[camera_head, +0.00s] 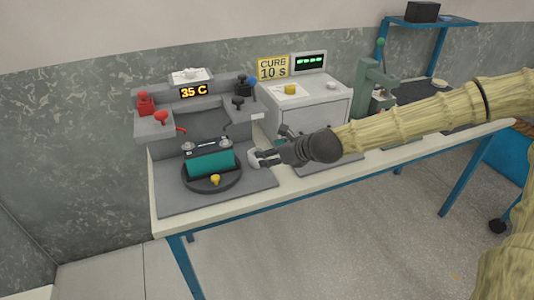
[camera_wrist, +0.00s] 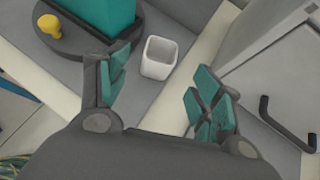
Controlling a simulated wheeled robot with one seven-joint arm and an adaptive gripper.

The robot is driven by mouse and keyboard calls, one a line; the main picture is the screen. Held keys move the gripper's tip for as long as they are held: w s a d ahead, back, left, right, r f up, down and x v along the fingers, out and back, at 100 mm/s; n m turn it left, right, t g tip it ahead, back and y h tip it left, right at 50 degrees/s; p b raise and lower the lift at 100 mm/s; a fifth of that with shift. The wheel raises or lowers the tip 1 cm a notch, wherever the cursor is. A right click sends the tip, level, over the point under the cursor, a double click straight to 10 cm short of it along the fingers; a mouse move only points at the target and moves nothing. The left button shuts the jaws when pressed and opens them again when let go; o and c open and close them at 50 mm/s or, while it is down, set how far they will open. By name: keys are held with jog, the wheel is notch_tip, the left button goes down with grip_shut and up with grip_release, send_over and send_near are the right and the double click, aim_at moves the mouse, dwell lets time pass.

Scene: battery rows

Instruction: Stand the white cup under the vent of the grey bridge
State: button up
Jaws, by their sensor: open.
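The white cup (camera_wrist: 160,57) is a small square-mouthed cup, upright and empty inside, in the wrist view. It stands on the grey base beside the round dark turntable. In the head view, the cup (camera_head: 254,160) is partly hidden by my gripper (camera_head: 267,158). My gripper (camera_wrist: 160,82) is open, with one green-padded finger to each side and the cup ahead between them, apparently not touched. The grey bridge (camera_head: 222,87) appears to be the raised grey frame with the "35 C" display at the back of the left station. I cannot make out its vent.
A teal block (camera_head: 211,163) and yellow knob (camera_head: 215,180) sit on the dark turntable (camera_head: 200,188) close to the cup. Red clamps (camera_head: 145,103) flank the station's left. A grey cabinet (camera_head: 310,112) with a handle (camera_wrist: 285,125) stands to the right.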

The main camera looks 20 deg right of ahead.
jog(key=shift+v, duration=1.6)
